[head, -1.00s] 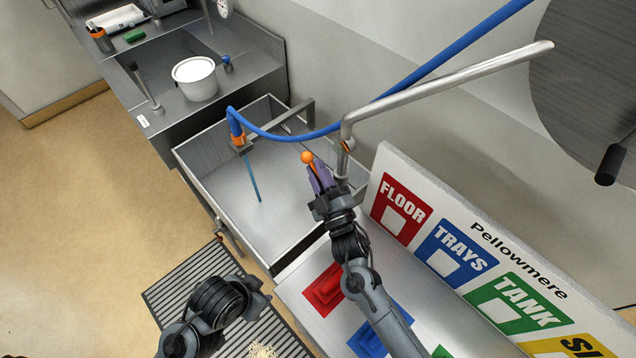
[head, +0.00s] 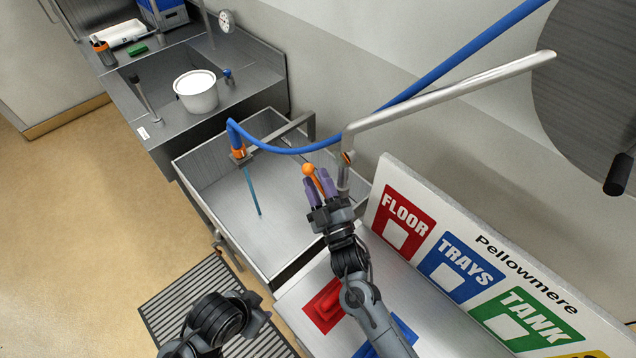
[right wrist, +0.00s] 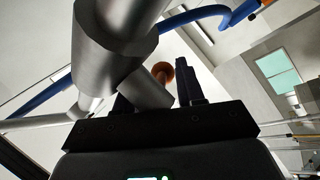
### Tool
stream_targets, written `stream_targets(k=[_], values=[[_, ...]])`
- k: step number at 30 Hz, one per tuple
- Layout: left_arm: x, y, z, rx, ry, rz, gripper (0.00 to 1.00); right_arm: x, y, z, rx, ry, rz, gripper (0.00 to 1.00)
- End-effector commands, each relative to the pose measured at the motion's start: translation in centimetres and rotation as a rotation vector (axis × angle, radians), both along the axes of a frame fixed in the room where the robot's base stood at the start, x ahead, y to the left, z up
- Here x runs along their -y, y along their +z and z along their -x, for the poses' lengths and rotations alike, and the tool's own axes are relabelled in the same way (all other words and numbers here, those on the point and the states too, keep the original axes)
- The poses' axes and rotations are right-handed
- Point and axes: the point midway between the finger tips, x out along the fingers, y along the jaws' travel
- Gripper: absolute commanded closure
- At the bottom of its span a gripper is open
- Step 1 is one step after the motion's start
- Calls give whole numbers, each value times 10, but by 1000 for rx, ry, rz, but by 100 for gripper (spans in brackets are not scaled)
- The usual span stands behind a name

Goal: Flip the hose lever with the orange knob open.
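The orange knob (head: 308,169) shows at the fingertips of my right gripper (head: 320,184), beside the upright grey pipe above the basin. In the right wrist view the knob (right wrist: 162,73) appears between the two spread fingers (right wrist: 157,92), with a thick grey pipe in front at the left. The fingers are apart; I cannot tell whether either touches the knob. The lever's own arm is mostly hidden by the fingers. The blue hose (head: 290,150) hangs in a loop to an orange-collared end over the basin. My left gripper (head: 262,308) is low in the head view, its fingers unclear.
The steel basin (head: 197,190) lies below the hose end, with a thin blue streak under it. The grey bent pipe (head: 440,95) rises close to my right gripper. A sign board (head: 480,250) stands right.

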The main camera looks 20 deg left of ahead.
Motion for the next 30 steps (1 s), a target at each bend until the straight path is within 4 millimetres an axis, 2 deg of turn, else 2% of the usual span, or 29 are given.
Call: stream_targets(k=[5,19,30], values=[[0,-1,0,0,0,1,57,5,-4,4,-1,-1,1,62],[-2,-5,0,1,-7,-11,57,46,-25,41,0,1,1,62],[-3,-5,0,0,-8,-11,57,52,-27,46,1,1,0,62]])
